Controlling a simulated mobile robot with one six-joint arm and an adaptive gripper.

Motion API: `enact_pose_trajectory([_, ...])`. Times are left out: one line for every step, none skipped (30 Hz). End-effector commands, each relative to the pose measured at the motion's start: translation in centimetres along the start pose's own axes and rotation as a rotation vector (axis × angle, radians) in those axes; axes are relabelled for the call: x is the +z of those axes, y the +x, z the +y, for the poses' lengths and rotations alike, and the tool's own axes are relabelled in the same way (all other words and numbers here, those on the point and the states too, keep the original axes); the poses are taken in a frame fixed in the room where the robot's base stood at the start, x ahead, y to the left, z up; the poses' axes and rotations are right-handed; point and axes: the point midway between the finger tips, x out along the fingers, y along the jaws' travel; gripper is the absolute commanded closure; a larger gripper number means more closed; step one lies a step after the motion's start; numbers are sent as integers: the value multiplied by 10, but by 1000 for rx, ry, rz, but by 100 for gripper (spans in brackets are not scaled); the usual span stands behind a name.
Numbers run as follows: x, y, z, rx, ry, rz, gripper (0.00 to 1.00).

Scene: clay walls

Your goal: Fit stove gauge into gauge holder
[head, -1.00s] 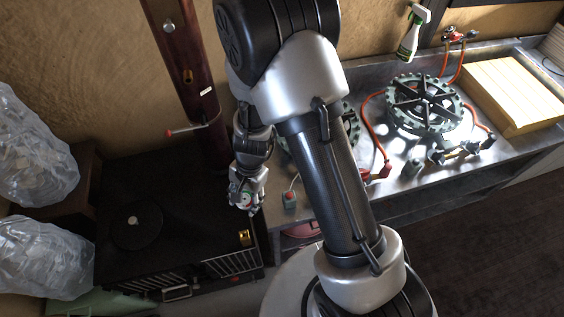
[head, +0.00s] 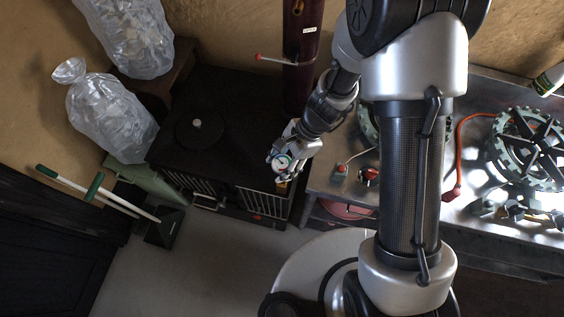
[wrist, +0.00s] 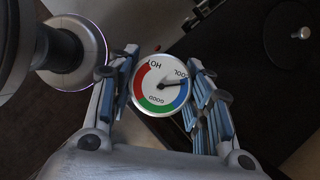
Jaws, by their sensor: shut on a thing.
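The stove gauge (head: 281,162) is a round white dial with a coloured rim. In the wrist view the gauge (wrist: 160,85) shows red, green and blue bands marked HOT, GOOD and COOL. My gripper (head: 285,158) is shut on it, with a finger on each side of the dial in the wrist view. A small brass piece, apparently the gauge holder (head: 283,185), sits at the front right corner of the black stove top (head: 235,140). The gauge and gripper are just above it in the head view and partly cover it. I cannot tell whether they touch.
A dark red pipe (head: 301,50) with a red-tipped lever stands behind the stove. Clear plastic bags (head: 110,118) are at the left. A metal counter (head: 325,180) with burners and red hoses is at the right. Grey floor (head: 215,260) is open in front.

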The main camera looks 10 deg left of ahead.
Motion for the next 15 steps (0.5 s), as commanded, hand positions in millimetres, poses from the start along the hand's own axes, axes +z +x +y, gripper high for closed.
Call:
enact_pose_trajectory([-3,6,0,0,0,0,79])
enact_pose_trajectory([-4,8,0,0,0,0,79])
enact_pose_trajectory([-6,12,0,0,0,0,79])
enact_pose_trajectory([-7,14,0,0,0,0,79])
enact_pose_trajectory([-9,17,0,0,0,0,79])
enact_pose_trajectory([-10,21,0,0,0,0,79])
enact_pose_trajectory([-12,24,0,0,1,0,79])
enact_pose_trajectory([-13,26,0,0,1,0,79])
enact_pose_trajectory([-15,30,0,0,1,0,79])
enact_pose_trajectory([-16,32,0,0,1,0,79])
enact_pose_trajectory([-17,35,0,0,1,0,79])
enact_pose_trajectory([-19,38,0,0,1,0,79])
enact_pose_trajectory([-20,39,0,0,1,0,79])
enact_pose_trajectory([-20,41,0,0,1,0,79])
enact_pose_trajectory([-21,43,0,0,1,0,79])
